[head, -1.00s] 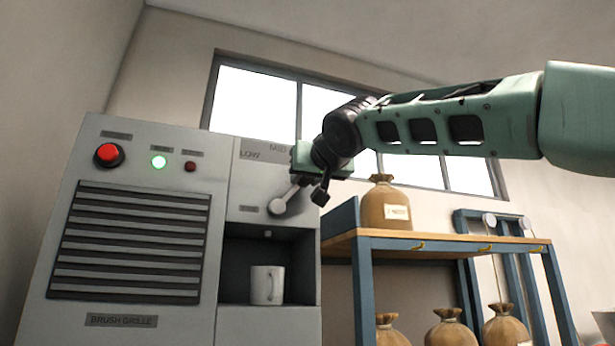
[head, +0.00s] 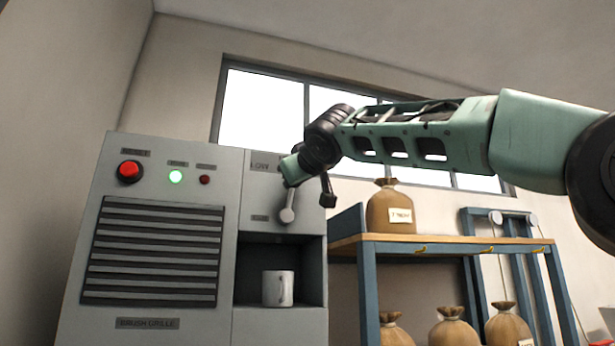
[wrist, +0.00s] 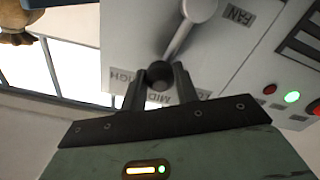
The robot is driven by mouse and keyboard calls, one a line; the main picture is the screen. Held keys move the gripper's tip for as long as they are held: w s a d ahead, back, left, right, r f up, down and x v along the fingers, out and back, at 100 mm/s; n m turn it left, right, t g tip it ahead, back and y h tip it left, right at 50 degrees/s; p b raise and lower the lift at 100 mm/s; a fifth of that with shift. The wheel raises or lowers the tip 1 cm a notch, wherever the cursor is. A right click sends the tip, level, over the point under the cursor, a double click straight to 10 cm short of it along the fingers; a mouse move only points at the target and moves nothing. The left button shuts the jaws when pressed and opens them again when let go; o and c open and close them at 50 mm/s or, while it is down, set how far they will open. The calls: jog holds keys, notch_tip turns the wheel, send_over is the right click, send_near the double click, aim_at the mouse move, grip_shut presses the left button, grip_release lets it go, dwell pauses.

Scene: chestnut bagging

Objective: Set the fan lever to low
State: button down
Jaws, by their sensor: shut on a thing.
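The fan lever (head: 287,214) is on the grey machine front, above the mug recess. In the head view its rod stands nearly upright from its round pivot, and my gripper (head: 288,168) covers its upper end. In the wrist view the rod runs from the pivot (wrist: 198,8) to a dark knob (wrist: 160,75). My gripper (wrist: 160,80) is shut on that knob, one finger on each side. The FAN label (wrist: 238,16) is by the pivot.
A white mug (head: 278,288) stands in the recess below the lever. A red button (head: 130,171) and a lit green lamp (head: 176,177) are at the left. A shelf (head: 400,240) with several tied sacks stands right of the machine.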

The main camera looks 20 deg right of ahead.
jog(key=a+n, duration=0.4)
jog(key=n, duration=0.1)
jog(key=shift+f+n+p, duration=0.1)
jog(key=shift+n+p, duration=0.2)
jog(key=a+n, duration=0.1)
jog(key=a+f+n, duration=0.1)
jog(key=n, duration=0.1)
jog(key=shift+a+f+n, duration=0.3)
jog(key=shift+a+n, duration=0.1)
jog(key=shift+n, duration=0.4)
jog(key=c, duration=1.1)
grip_release()
jog(key=shift+o, duration=0.2)
